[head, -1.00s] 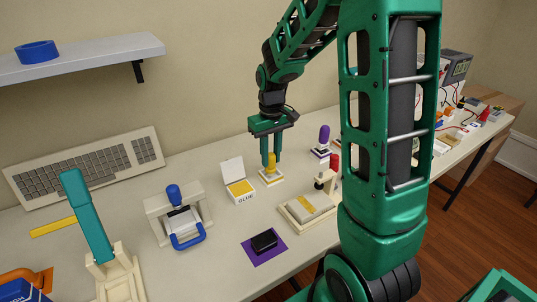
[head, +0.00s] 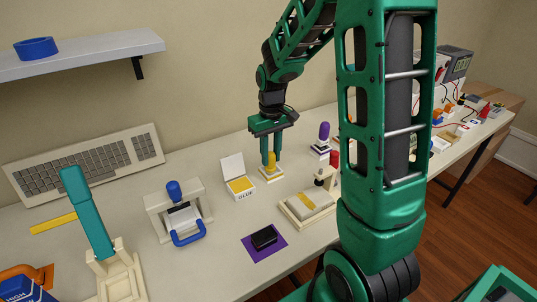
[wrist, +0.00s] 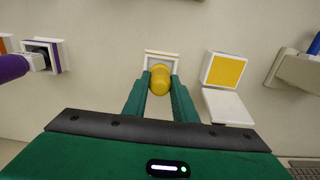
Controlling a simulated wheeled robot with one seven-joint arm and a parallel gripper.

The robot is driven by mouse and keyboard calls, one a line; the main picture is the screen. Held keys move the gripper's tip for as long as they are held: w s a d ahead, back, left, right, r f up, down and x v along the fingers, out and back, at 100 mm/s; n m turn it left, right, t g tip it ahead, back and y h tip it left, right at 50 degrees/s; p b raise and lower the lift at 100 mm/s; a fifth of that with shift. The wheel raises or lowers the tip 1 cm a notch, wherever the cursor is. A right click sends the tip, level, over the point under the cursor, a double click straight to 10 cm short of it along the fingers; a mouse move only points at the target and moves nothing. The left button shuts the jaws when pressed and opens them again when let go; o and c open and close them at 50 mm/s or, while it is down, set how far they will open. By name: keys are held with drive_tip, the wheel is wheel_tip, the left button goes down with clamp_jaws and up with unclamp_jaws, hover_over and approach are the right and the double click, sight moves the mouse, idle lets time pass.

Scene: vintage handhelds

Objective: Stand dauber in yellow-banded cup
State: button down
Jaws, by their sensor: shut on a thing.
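The yellow dauber (head: 271,160) is upright between the fingers of my gripper (head: 271,158), which is shut on it. Its rounded yellow top also shows between the fingertips in the wrist view (wrist: 160,79). The square white cup with a yellow band (head: 271,176) stands on the table directly under the dauber. In the wrist view the cup's pale rim (wrist: 162,54) shows just beyond the dauber. The dauber's lower end is at the cup's opening, but its depth inside is hidden.
A purple dauber (head: 324,131) stands in another cup to the right. A cream press block (head: 308,207) and a black pad on a purple mat (head: 264,238) are nearer. A blue-handled frame (head: 178,213) is left.

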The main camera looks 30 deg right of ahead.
drive_tip(key=c, duration=0.8)
unclamp_jaws()
drive_tip(key=shift+r, duration=0.1)
drive_tip(key=shift+r, duration=6.95)
drive_tip(key=s, duration=1.6)
drive_tip(key=shift+f, duration=0.1)
